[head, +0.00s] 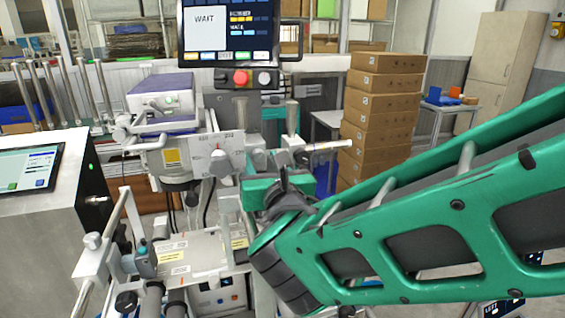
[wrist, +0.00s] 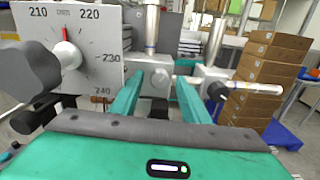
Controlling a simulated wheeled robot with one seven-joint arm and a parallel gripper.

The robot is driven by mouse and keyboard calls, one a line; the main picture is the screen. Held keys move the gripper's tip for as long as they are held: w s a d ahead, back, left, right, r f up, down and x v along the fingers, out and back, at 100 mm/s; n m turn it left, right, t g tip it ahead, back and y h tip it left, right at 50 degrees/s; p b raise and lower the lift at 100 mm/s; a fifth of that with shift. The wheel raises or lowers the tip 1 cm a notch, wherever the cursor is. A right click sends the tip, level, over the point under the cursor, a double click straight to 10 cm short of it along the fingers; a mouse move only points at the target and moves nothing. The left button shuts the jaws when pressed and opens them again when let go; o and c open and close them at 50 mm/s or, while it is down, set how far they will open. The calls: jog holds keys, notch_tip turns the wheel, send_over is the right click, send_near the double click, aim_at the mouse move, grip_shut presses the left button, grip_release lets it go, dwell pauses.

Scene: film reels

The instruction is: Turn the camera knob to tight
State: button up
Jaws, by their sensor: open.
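A pale dial plate (head: 232,142) with a grey knob (head: 219,163) faces me left of my gripper (head: 262,190). In the wrist view the dial plate (wrist: 100,60) shows numbers from 210 to 240 and a red pointer near 210 to 220. Its large grey knob (wrist: 28,72) is at the left edge. My gripper (wrist: 158,88) is open and empty, right of the dial. A smaller black-ended knob (wrist: 217,90) sits on a rod to the right. I see no "tight" marking and cannot tell which knob is the camera knob.
A screen (head: 227,30) reading WAIT hangs above a red button (head: 241,77). Metal posts and blocks (wrist: 155,72) stand close beyond my fingers. Stacked cartons (head: 382,110) are at the back right. A touch panel (head: 30,168) is at the left.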

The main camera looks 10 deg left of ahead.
grip_shut()
jog(key=shift+a, duration=0.15)
jog(key=c, duration=1.1)
grip_release()
